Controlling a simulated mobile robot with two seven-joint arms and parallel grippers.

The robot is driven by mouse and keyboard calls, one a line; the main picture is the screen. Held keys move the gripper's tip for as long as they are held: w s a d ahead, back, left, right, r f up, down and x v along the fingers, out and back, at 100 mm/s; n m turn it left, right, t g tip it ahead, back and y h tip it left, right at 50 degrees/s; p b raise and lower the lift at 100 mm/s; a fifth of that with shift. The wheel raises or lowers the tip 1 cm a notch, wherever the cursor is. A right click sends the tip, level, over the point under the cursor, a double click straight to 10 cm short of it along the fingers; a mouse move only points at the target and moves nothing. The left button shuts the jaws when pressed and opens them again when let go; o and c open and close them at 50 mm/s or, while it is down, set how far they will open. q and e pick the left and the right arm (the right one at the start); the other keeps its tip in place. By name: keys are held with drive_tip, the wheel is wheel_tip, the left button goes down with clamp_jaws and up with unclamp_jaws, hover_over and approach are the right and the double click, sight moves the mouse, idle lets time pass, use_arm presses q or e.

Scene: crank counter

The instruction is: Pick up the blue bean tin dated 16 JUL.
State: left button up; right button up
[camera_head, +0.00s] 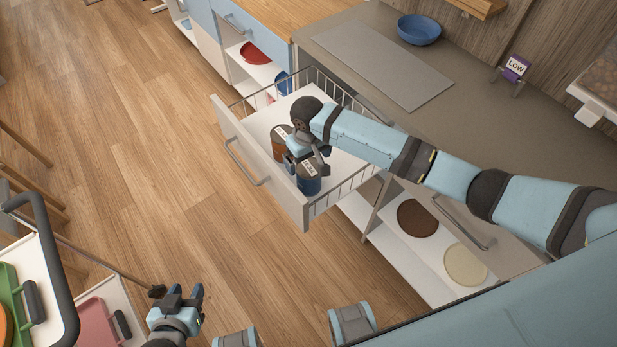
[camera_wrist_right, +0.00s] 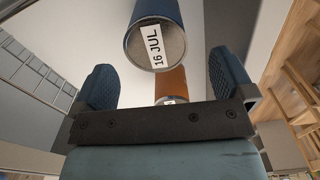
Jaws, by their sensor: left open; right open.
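The blue tin (camera_head: 311,186) stands in the open wire drawer near its front corner. In the right wrist view the blue tin (camera_wrist_right: 147,14) carries a white label reading 16 JUL. An orange-brown tin (camera_head: 279,146) stands beside it, and it also shows in the right wrist view (camera_wrist_right: 171,83). My right gripper (camera_head: 308,158) is open over the blue tin and partly hides the tins in the head view. In the right wrist view the blue tin lies ahead, between the two spread fingers. My left gripper (camera_head: 182,296) is open and empty, low at the bottom left.
The drawer front (camera_head: 256,165) with its handle faces the open wooden floor. A counter (camera_head: 465,100) holds a blue bowl (camera_head: 419,30), a grey mat (camera_head: 385,65) and a purple LOW sign (camera_head: 516,68). Shelves below hold several plates. A trolley with trays stands at bottom left.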

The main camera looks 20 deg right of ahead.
sight(309, 167)
drive_tip(key=shift+w+d+f, duration=0.1)
drive_tip(key=shift+d+f, duration=0.05)
drive_tip(key=shift+f, duration=1.4)
drive_tip(key=shift+w+d+f, duration=0.1)
drive_tip(key=shift+f, duration=1.45)
drive_tip(key=shift+c, duration=0.5)
drive_tip(key=c, duration=1.1)
